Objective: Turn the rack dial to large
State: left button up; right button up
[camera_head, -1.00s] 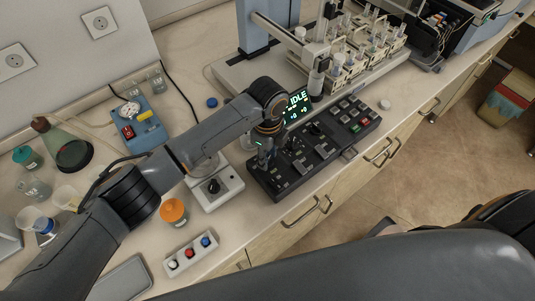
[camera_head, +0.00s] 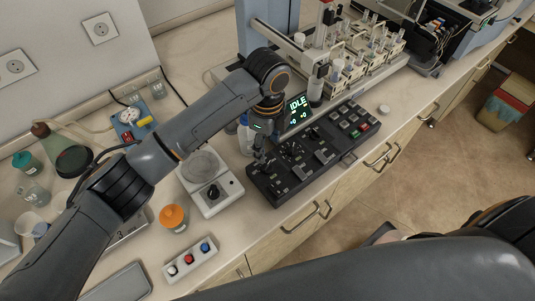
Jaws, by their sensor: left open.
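The black control panel (camera_head: 301,172) lies on the bench with several small knobs, levers and buttons. I cannot tell which of its knobs is the rack dial, and no label or setting is readable. My right gripper is out of view.
A white stirrer-like device (camera_head: 212,190) with a black knob stands left of the panel. An orange-capped jar (camera_head: 173,217) and a three-button box (camera_head: 190,262) stand nearer. The sample rack (camera_head: 365,55) and its gantry rise behind the panel.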

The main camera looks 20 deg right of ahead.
pick_arm(q)
jog(key=shift+r, duration=2.15)
jog(key=shift+s+f, duration=0.1)
